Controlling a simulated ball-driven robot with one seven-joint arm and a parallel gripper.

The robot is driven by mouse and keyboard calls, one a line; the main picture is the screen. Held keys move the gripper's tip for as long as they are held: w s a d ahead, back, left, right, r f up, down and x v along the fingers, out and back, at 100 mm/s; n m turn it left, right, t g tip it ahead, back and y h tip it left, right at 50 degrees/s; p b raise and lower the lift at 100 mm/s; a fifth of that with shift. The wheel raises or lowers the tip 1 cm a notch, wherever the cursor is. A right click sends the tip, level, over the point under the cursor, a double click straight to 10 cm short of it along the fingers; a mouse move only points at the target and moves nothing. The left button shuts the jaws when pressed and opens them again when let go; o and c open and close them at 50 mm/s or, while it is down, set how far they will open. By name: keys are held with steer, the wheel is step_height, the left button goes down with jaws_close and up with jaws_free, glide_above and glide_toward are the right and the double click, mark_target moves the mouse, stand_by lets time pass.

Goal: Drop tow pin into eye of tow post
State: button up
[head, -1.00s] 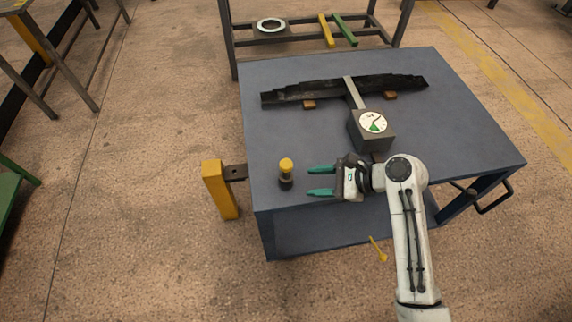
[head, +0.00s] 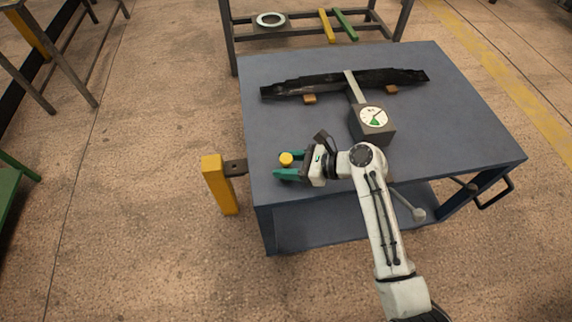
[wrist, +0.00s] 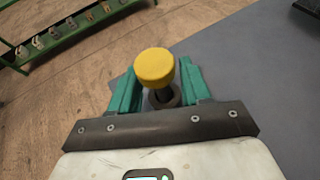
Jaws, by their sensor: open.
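The tow pin (head: 286,159) has a yellow round head and a dark lower part. It stands upright near the left front corner of the blue-grey table. My gripper (head: 283,166) is open, with its green fingers on either side of the pin. In the wrist view the pin's yellow head (wrist: 155,67) sits between the two finger tips (wrist: 158,88), with a dark collar below it. The yellow tow post (head: 219,185) stands on the floor left of the table. A dark bracket with an eye (head: 235,167) sticks out from it toward the table edge.
The table (head: 440,150) carries a dark leaf spring (head: 345,84) on wooden blocks and a box with a dial gauge (head: 373,118) at its middle. The floor left of the post is clear.

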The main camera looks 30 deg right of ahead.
steer(key=shift+x, duration=1.05)
jaws_close()
